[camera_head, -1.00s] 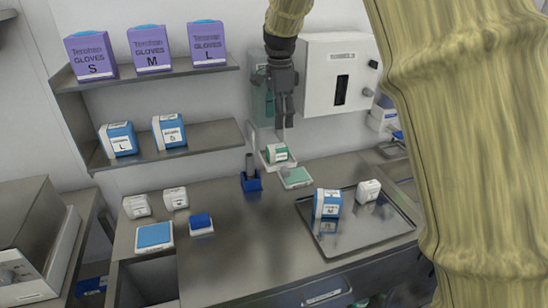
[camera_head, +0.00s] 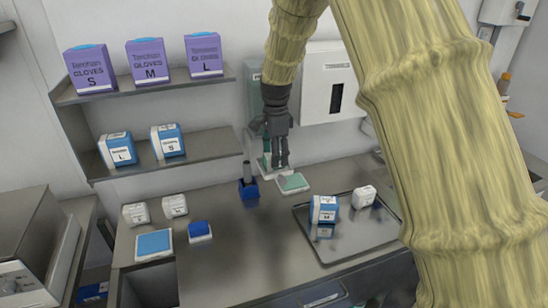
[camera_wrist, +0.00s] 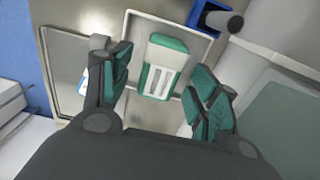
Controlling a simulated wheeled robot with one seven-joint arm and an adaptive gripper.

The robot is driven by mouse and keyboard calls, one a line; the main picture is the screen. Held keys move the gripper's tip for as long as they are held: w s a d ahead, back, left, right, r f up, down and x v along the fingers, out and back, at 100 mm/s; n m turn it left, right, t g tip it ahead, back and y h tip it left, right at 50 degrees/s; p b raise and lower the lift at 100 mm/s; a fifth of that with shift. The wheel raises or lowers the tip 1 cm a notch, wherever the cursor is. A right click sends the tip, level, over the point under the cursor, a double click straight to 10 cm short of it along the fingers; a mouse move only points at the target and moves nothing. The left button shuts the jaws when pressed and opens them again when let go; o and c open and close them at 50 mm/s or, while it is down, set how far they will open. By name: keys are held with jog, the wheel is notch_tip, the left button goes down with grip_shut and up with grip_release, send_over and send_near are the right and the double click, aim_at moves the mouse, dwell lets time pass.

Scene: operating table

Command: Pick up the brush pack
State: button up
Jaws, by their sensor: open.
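The brush pack (camera_wrist: 163,67) is green and white with white stripes. In the wrist view it lies over a white-rimmed tray (camera_wrist: 194,38), between my two spread fingers. My gripper (camera_wrist: 160,95) is open, with green pads and nothing held. In the head view my gripper (camera_head: 279,164) points down in front of the wall dispenser and hides most of what is behind it, so the pack is not clearly visible there.
A blue holder with a dark cylinder (camera_head: 249,187) stands left of my gripper. A metal tray (camera_head: 350,237) with a blue-and-white box (camera_head: 323,209) and a white pack (camera_head: 364,196) is to the right. Glove boxes (camera_head: 147,61) sit on the upper shelf. The counter's middle is clear.

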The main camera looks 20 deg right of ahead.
jog(key=shift+f, duration=0.7)
jog(key=shift+s, duration=0.1)
jog(key=c, duration=1)
